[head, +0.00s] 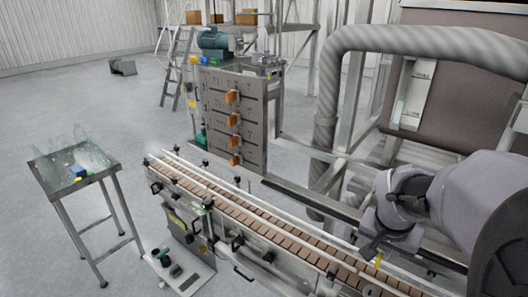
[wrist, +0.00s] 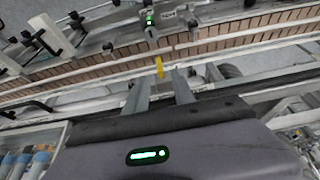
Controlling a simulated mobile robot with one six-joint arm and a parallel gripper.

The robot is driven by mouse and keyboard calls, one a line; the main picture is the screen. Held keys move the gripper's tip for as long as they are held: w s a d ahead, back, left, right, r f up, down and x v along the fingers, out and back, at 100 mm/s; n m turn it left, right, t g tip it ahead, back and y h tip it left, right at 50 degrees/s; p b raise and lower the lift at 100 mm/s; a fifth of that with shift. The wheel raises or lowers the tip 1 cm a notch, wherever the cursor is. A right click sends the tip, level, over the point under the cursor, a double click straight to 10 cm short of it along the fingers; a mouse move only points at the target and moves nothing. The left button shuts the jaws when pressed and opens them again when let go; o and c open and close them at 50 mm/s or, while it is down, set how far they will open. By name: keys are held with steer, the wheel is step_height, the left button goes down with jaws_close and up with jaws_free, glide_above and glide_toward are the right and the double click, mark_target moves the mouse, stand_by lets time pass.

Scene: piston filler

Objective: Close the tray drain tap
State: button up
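A small yellow lever, which looks like the handle of the drain tap, stands upright beside the conveyor in the wrist view (wrist: 159,67). It also shows in the head view (head: 378,260), just below my gripper (head: 371,252). In the wrist view my gripper (wrist: 160,86) has its two fingers apart with nothing between them. The lever shows just beyond the fingertips, roughly in line with the gap. I cannot tell whether a finger touches it. The tap's body and the tray under it are not clearly visible.
A conveyor (head: 245,215) with brown slats and side rails runs diagonally beside my gripper. A thick grey pipe (head: 327,110) rises behind it. A steel cabinet with orange handles (head: 250,125) stands at the back.

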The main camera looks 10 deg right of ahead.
mark_target(380, 257)
steer(key=b+x, duration=0.1)
steer(key=x, duration=0.4)
steer(key=shift+w+f, duration=0.15)
steer(key=shift+f, duration=0.1)
steer(key=shift+d, duration=0.1)
jaws_close()
